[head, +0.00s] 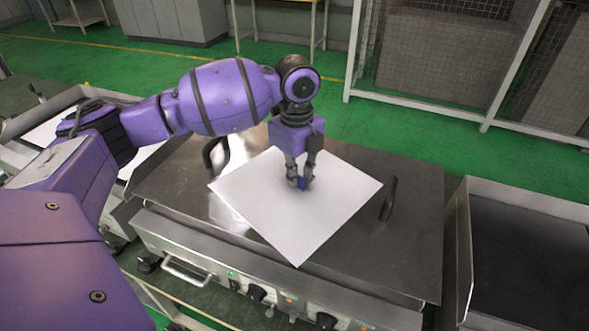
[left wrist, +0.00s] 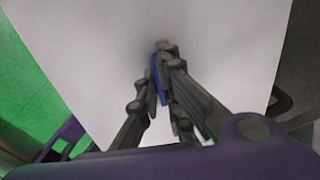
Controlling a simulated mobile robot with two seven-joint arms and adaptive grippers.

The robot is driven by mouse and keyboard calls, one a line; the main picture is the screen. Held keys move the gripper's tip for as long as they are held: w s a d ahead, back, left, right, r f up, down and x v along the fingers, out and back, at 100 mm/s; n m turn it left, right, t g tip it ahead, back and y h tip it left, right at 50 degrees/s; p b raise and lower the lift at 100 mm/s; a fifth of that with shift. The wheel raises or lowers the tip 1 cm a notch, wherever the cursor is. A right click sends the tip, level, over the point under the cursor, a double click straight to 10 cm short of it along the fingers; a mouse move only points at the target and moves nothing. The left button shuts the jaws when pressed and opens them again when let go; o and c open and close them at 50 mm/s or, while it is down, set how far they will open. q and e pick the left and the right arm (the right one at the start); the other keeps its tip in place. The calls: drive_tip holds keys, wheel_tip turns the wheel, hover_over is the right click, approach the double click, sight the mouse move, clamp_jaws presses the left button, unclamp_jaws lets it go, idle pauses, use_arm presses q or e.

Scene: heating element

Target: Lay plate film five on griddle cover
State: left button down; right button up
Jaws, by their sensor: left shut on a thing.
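A white square sheet, the plate film (head: 262,207), lies turned at an angle over the flat metal griddle cover (head: 400,255). It also fills most of the left wrist view (left wrist: 215,40). My left gripper (head: 301,185) points down at the sheet's middle, with its fingers shut on a small blue piece (head: 303,184). In the left wrist view the blue piece (left wrist: 160,80) sits between the fingertips (left wrist: 163,75). Whether the sheet rests fully on the cover or hangs slightly above it, I cannot tell. My right gripper is not in view.
The cover has a dark handle (head: 388,199) at right and another (head: 213,155) at left. Control knobs (head: 257,292) and a front handle (head: 186,274) are below. A dark-topped unit (head: 535,255) stands at right. More white sheet (head: 60,130) shows at left, behind my arm.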

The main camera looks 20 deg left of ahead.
sight(284, 168)
use_arm(q)
drive_tip(key=w+a+f, duration=0.1)
drive_tip(key=f, duration=0.1)
drive_tip(key=w+a+f, duration=0.1)
drive_tip(key=a+f, duration=0.1)
drive_tip(key=w+a+f, duration=0.2)
drive_tip(key=shift+a+f+b, duration=0.1)
drive_tip(key=shift+f+b, duration=0.2)
drive_tip(key=shift+f, duration=1.6)
drive_tip(key=shift+f, duration=0.15)
drive_tip(key=c, duration=1.9)
unclamp_jaws()
wheel_tip(284, 168, up, 12)
drive_tip(key=shift+r, duration=0.2)
